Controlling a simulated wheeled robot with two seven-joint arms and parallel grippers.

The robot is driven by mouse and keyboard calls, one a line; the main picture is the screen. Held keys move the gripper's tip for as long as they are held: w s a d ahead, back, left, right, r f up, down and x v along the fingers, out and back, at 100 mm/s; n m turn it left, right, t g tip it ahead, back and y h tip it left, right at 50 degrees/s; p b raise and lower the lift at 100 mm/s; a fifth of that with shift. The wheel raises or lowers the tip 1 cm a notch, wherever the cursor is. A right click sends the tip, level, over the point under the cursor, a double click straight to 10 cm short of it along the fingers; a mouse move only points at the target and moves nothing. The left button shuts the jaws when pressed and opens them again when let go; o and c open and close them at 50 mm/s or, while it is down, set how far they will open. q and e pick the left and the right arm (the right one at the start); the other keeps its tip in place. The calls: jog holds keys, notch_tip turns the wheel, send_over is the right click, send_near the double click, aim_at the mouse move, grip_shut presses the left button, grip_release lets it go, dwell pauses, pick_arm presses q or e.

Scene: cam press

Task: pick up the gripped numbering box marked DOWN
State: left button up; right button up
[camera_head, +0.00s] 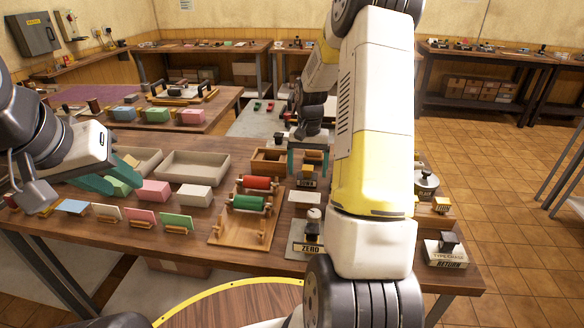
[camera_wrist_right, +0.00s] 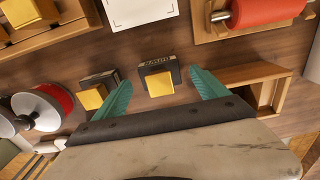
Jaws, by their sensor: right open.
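The numbering box marked DOWN (camera_head: 307,183) is a small dark block with a pale label and a yellow-tan knob. It stands on the wooden table under my right gripper (camera_head: 308,172). In the right wrist view the DOWN box (camera_wrist_right: 157,77) sits between the two teal fingertips of the right gripper (camera_wrist_right: 155,71). That gripper is open, with a visible gap on both sides of the box. My left gripper (camera_head: 125,179) is over the left part of the table near a green box (camera_head: 117,187), with its teal fingers apart and nothing seen between them.
A second dark block with a yellow knob (camera_wrist_right: 97,90) stands beside the left finger in the wrist view. A wooden frame with red and green rollers (camera_head: 246,203), a ZERO block (camera_head: 309,240) and a wooden tray (camera_head: 268,160) are close by. My right arm hides part of the table.

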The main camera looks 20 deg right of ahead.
jog(key=shift+f, duration=0.45)
jog(key=shift+c, duration=0.4)
jog(key=shift+r, duration=0.1)
grip_shut()
